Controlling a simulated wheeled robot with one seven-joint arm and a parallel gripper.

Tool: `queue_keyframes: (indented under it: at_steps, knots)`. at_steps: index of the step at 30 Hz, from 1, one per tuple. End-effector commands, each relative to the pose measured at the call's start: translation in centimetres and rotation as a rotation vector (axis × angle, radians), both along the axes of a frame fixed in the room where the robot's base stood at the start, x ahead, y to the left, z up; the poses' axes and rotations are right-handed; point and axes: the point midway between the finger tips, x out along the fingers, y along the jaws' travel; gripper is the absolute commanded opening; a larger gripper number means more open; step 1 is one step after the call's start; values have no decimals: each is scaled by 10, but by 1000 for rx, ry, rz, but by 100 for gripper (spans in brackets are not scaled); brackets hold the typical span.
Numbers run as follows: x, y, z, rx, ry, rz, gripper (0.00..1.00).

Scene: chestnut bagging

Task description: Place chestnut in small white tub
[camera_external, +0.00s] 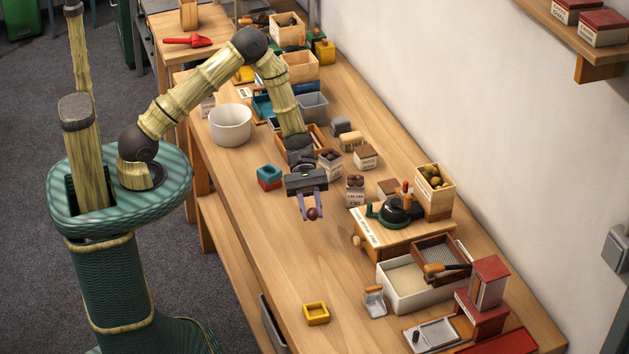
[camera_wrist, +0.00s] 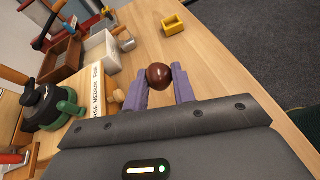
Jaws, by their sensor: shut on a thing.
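A glossy brown chestnut (camera_external: 313,214) is held between the purple fingers of my gripper (camera_external: 311,208), above the bare middle of the table. In the wrist view the chestnut (camera_wrist: 158,76) sits between the fingertips of my gripper (camera_wrist: 160,82), which is shut on it. A round white tub (camera_external: 231,124) stands empty-looking at the table's left edge, up and left of my gripper. It is not in the wrist view. A rectangular white bin (camera_external: 410,300) with pale contents stands to the lower right; which one the task's name fits is not certain.
A small yellow square tub (camera_external: 316,313) stands near the front edge. Teal and red stacked tubs (camera_external: 269,177) stand left of my gripper. Small labelled boxes (camera_external: 355,190), a wooden stand (camera_external: 378,233) and a red device (camera_external: 484,298) are to the right. The wood between is clear.

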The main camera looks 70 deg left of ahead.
Motion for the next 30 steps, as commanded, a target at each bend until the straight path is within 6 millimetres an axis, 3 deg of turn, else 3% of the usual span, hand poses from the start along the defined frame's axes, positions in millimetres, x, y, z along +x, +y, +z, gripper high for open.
queue_keyframes:
  at_steps: [5, 12, 22, 30]
  knots:
    - [0, 0, 27, 22, -11, -1, 5]
    - [0, 0, 80, 77, -19, -1, 5]
    - [0, 0, 130, 133, -24, 0, 5]
    - [23, 45, 115, 241, -18, 112, 5]
